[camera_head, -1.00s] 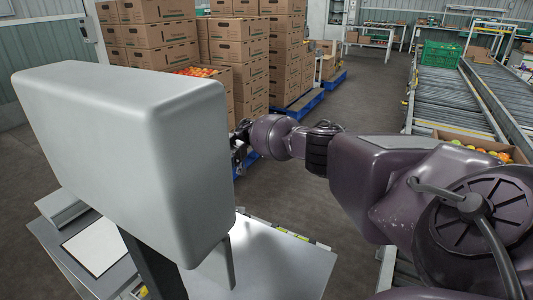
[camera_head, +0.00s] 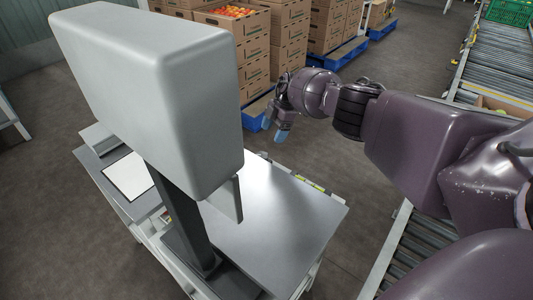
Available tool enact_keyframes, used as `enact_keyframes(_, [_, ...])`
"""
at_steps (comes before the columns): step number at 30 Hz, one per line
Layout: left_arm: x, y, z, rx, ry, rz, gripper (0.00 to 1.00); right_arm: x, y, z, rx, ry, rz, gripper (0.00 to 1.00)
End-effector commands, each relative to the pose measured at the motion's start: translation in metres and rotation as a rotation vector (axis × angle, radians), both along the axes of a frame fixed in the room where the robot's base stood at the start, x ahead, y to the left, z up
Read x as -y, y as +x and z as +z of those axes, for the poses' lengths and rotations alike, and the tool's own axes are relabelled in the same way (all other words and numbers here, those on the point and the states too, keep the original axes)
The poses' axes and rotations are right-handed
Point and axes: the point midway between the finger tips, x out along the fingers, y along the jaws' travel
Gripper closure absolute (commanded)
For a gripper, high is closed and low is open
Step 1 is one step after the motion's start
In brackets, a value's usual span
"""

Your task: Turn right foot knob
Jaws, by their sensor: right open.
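My right gripper (camera_head: 280,133) is in the upper middle of the head view, at the end of my purple right arm. Its bluish fingertips point down, the jaws are apart, and nothing shows between them. It is above and beyond the far edge of a grey table (camera_head: 275,235). A large grey box-shaped unit (camera_head: 150,95) stands on a dark post on this table, left of the gripper. I see no foot knob; the table's feet are hidden or out of frame. My left gripper is not in view.
Stacked cardboard boxes (camera_head: 290,40) stand on blue pallets (camera_head: 340,57) at the back. A roller conveyor (camera_head: 420,245) runs along the right, with a green crate (camera_head: 509,12) at its far end. A white sheet (camera_head: 128,176) lies on the table's left part. Bare floor lies between table and boxes.

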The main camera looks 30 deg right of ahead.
Motion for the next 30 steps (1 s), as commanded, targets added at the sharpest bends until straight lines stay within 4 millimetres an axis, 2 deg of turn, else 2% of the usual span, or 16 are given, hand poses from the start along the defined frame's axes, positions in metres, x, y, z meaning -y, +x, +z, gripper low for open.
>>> enact_keyframes(1, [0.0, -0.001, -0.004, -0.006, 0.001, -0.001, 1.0, -0.003, -0.001, -0.012, -0.006, 0.001, 0.0, 0.24])
enact_keyframes(6, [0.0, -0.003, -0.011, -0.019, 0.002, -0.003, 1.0, -0.014, -0.002, -0.041, -0.01, 0.001, 0.001, 0.24])
enact_keyframes(15, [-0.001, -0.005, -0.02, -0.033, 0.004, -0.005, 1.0, -0.031, -0.001, -0.081, -0.007, 0.002, 0.001, 0.24])
enact_keyframes(21, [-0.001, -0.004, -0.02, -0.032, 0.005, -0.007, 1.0, -0.036, 0.0, -0.089, -0.004, 0.002, 0.001, 0.24])
enact_keyframes(30, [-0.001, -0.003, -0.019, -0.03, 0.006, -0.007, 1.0, -0.036, 0.001, -0.089, -0.002, 0.002, 0.001, 0.24])
